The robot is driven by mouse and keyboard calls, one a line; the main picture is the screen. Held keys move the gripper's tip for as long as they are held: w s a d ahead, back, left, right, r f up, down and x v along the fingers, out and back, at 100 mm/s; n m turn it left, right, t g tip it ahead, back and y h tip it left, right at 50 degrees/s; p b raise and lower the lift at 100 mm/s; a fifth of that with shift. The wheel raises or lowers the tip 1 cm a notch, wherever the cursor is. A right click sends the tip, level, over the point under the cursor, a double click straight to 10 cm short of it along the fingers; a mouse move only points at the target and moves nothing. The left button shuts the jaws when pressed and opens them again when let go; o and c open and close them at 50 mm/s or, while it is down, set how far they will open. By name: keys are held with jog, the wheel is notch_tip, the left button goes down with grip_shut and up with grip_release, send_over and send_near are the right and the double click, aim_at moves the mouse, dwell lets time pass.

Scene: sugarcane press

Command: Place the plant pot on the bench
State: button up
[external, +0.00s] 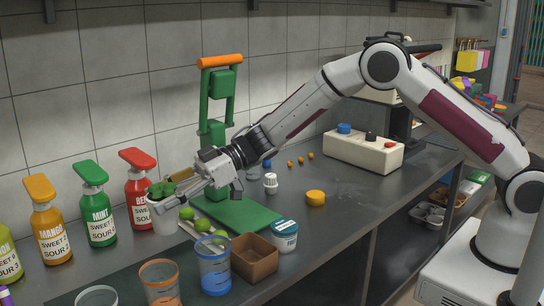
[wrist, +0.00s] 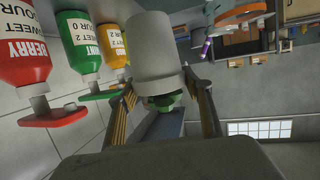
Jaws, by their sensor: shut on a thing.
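The plant pot (external: 165,222) is white with a green plant in it, at the left of the external view near the bottles. It also fills the top middle of the wrist view (wrist: 158,50), where it appears upside down. My gripper (external: 172,197) is shut on the pot, with one finger on each side (wrist: 165,88). The pot looks about upright. The grey bench (external: 355,195) runs below it. I cannot tell whether the pot's base touches the bench. Part of the pot is hidden behind my finger.
Syrup bottles (external: 98,218) stand along the wall to the left. A green press (external: 216,130) stands behind my gripper. Limes (external: 203,225), a brown box (external: 254,258), a white tub (external: 285,236) and cups (external: 214,265) crowd the front. The bench is clearer toward the right.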

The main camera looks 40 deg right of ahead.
jog(key=s+d+r+m+t+h, duration=0.2)
jog(key=d+m+t, duration=0.1)
jog(key=d, duration=0.6)
jog(key=s+d+r+m+t+h, duration=0.1)
jog(key=d+m+t+h, duration=0.15)
jog(key=d, duration=0.65)
jog(key=s+d+r+m+t+h, duration=0.1)
jog(key=s+d+r+m+t, duration=0.15)
jog(key=d, duration=0.65)
jog(key=w+d+f+m+t+h, duration=0.1)
jog(key=w+d+m+h, duration=0.3)
jog(key=d, duration=0.7)
jog(key=w+d+f+m+h, duration=0.15)
jog(key=d+m+h, duration=0.35)
jog(key=d, duration=0.5)
jog(key=w+d+f+m+t+h, duration=0.1)
jog(key=w+d+m+h, duration=0.4)
jog(key=d, duration=0.6)
jog(key=s+d+f+m+g+h, duration=0.2)
jog(key=s+d+m+g+h, duration=0.7)
jog(key=s+d, duration=0.4)
jog(key=s+g, duration=0.1)
jog(key=s, duration=0.1)
jog(key=shift+s+d+f, duration=0.15)
jog(key=shift+s, duration=0.15)
